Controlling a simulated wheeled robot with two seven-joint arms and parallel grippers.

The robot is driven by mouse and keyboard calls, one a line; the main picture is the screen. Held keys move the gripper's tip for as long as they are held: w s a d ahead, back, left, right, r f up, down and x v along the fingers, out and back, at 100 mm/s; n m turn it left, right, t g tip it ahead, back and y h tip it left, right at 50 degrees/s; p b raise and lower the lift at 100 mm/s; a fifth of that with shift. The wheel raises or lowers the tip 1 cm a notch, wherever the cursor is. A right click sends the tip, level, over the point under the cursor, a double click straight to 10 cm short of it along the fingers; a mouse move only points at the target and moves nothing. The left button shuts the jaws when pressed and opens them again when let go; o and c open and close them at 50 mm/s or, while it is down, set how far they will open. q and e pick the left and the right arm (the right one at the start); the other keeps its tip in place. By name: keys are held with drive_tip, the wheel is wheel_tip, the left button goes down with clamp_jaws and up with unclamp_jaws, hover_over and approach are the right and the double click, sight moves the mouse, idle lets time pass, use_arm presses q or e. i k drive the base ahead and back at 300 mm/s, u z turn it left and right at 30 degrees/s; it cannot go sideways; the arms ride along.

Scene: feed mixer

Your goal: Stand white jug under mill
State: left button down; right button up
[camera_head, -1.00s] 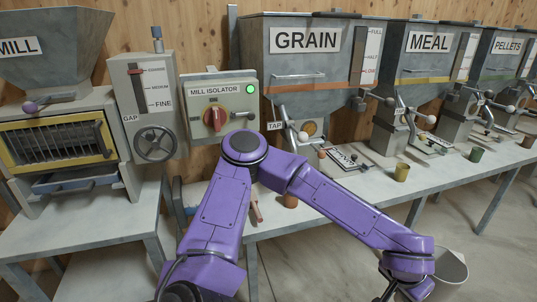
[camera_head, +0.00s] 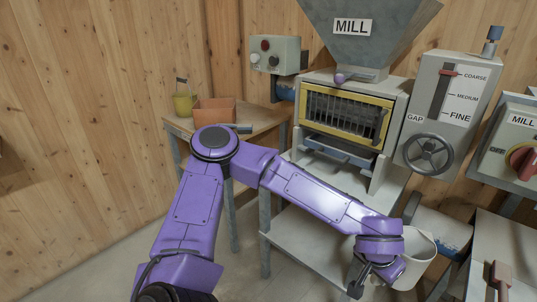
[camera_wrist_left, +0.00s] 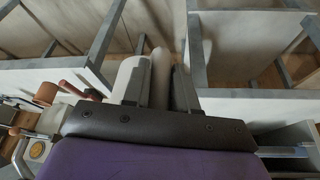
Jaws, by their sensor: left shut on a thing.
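The white jug (camera_head: 422,262) is held at the lower right of the head view, in front of the mill's stand. My left gripper (camera_head: 368,276) is at its left side, shut on it. In the left wrist view, pale parts of the jug (camera_wrist_left: 126,74) show beside the fingers of my left gripper (camera_wrist_left: 160,82); the exact grip is partly hidden. The mill (camera_head: 345,112) has a grey hopper above a yellow-framed grille, with a blue-grey tray or outlet (camera_head: 338,150) below. A pale lower shelf (camera_head: 312,230) spans the stand beneath it. My right gripper is not in view.
A wooden side table (camera_head: 258,143) at left holds an orange box (camera_head: 214,110) and a yellow pot (camera_head: 183,104). The handwheel (camera_head: 429,154) and mill isolator (camera_head: 520,150) are at right. A bench with a red-handled tool (camera_head: 501,279) is at lower right. Floor at left is clear.

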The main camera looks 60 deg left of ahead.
sight(324, 233)
drive_tip(key=u, duration=1.3)
drive_tip(key=i, duration=0.2)
